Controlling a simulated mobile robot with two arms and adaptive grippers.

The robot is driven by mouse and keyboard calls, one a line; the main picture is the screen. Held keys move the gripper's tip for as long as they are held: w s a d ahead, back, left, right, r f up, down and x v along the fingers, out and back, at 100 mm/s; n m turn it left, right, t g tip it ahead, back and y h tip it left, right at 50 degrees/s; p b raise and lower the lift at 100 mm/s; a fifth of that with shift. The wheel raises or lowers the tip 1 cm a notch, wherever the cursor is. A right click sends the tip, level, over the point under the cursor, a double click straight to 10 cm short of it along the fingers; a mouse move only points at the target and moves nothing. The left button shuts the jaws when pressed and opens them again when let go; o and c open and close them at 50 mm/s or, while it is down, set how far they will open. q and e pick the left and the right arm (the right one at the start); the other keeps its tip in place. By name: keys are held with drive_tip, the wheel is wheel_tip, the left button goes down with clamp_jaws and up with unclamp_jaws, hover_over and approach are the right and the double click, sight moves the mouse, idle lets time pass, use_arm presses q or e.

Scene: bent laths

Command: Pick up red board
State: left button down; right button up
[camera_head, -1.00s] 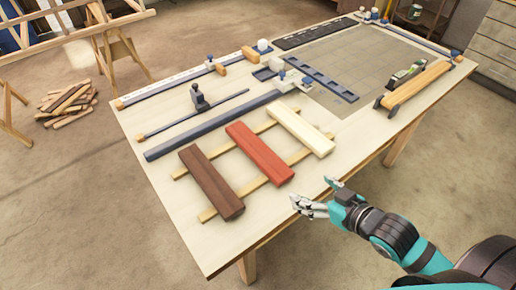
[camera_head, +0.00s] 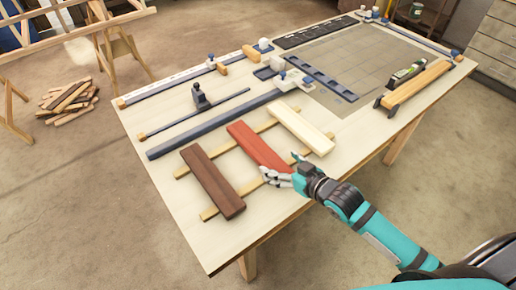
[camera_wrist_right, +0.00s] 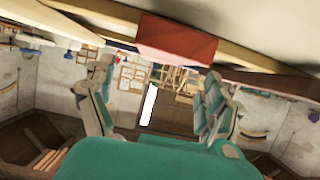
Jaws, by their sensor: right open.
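The red board (camera_head: 252,143) lies across two thin wooden strips on the workbench, between a dark brown board (camera_head: 212,182) and a cream board (camera_head: 303,129). My right gripper (camera_head: 279,169) is open at the near end of the red board and hides part of that end. In the right wrist view the red board's end (camera_wrist_right: 176,42) shows beyond and above the open fingers (camera_wrist_right: 160,95), with nothing between them. I cannot tell whether the fingers touch the board. My left gripper is not in view.
The workbench (camera_head: 200,246) has bare space at its near left corner. A long dark blue bar (camera_head: 215,124) lies behind the boards. Clamps and a grey mat (camera_head: 352,62) lie farther back. A wooden bar (camera_head: 417,86) lies at the right edge.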

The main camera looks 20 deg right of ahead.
sight(269, 159)
drive_tip(key=shift+p+x, duration=0.55)
drive_tip(key=shift+x, duration=2.2)
drive_tip(key=shift+s+f, duration=0.1)
drive_tip(key=shift+s, duration=0.1)
drive_tip(key=shift+c, duration=0.6)
drive_tip(key=c, duration=1.3)
drive_tip(key=shift+o, duration=0.2)
drive_tip(key=shift+w+r, duration=0.1)
drive_tip(key=shift+r, duration=0.45)
wheel_tip(269, 159, up, 2)
drive_tip(key=shift+r+b, duration=0.1)
drive_tip(key=shift+b, duration=0.25)
drive_tip(key=s+a, duration=0.2)
drive_tip(key=s, duration=0.3)
drive_tip(key=s+a+r+b, duration=0.1)
drive_tip(key=s+a, duration=0.1)
drive_tip(key=s, duration=0.3)
drive_tip(key=s+a+b, duration=0.1)
drive_tip(key=s, duration=0.4)
drive_tip(key=shift+a+r, duration=0.35)
drive_tip(key=shift+a, duration=0.05)
drive_tip(key=w+d+r+m+h, duration=0.4)
drive_tip(key=w+d+r, duration=0.1)
drive_tip(key=r, duration=0.4)
drive_tip(key=shift+w+d+t+h, duration=0.3)
drive_tip(key=shift+w+d+t, duration=0.1)
drive_tip(key=shift+w, duration=0.45)
